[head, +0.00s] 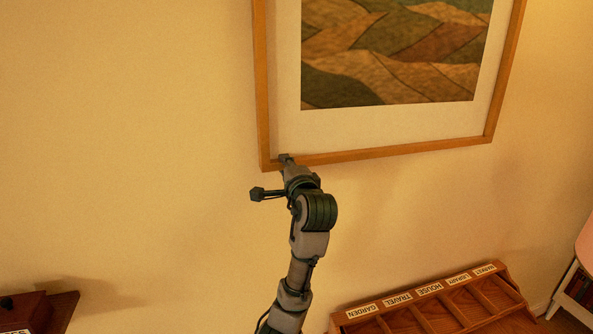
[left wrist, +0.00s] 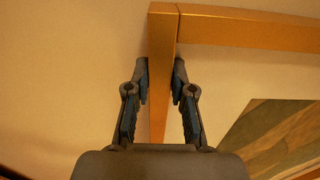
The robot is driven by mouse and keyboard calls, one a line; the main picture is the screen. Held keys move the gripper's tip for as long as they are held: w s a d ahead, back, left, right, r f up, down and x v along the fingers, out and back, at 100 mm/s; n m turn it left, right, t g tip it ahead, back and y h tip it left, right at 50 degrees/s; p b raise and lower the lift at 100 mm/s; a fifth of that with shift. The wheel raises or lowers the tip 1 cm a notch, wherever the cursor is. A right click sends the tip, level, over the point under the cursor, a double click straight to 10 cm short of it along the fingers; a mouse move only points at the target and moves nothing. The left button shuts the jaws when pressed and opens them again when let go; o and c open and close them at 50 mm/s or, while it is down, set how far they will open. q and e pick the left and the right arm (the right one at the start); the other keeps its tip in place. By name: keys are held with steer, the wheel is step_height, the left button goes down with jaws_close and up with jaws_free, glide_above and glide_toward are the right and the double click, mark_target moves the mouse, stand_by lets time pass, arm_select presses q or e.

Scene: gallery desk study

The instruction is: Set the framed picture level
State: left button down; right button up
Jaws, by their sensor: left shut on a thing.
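The framed picture (head: 375,153) hangs on the wall, with a wooden frame, a pale mat and a patchwork landscape of brown and green fields. In the head view its bottom edge slopes up to the right; its top is out of view. My left gripper (head: 285,159) is at the frame's lower left corner. In the left wrist view, the left gripper (left wrist: 161,80) has one finger on each side of a wooden frame bar (left wrist: 160,50) near the corner, shut on it. My right gripper is not in view.
A wooden sorter (head: 415,314) with labelled compartments, GARDEN, HOUSE, TRAVEL, LIBRARY and MARKET, stands below at the lower right. A dark wooden piece (head: 55,312) is at the lower left. A white shelf unit (head: 575,293) is at the right edge. The wall left of the frame is bare.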

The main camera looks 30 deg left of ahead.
arm_select(q)
steer(key=shift+w+d+f, duration=0.2)
steer(key=shift+d, duration=0.05)
steer(key=c, duration=1.1)
jaws_free()
steer(key=shift+d, duration=0.1)
steer(key=shift+o, duration=0.5)
steer(key=shift+s+d+r, duration=0.15)
steer(key=shift+d, duration=0.05)
steer(key=v, duration=1.1)
steer(key=shift+s+d, duration=0.25)
steer(key=shift+s, duration=0.05)
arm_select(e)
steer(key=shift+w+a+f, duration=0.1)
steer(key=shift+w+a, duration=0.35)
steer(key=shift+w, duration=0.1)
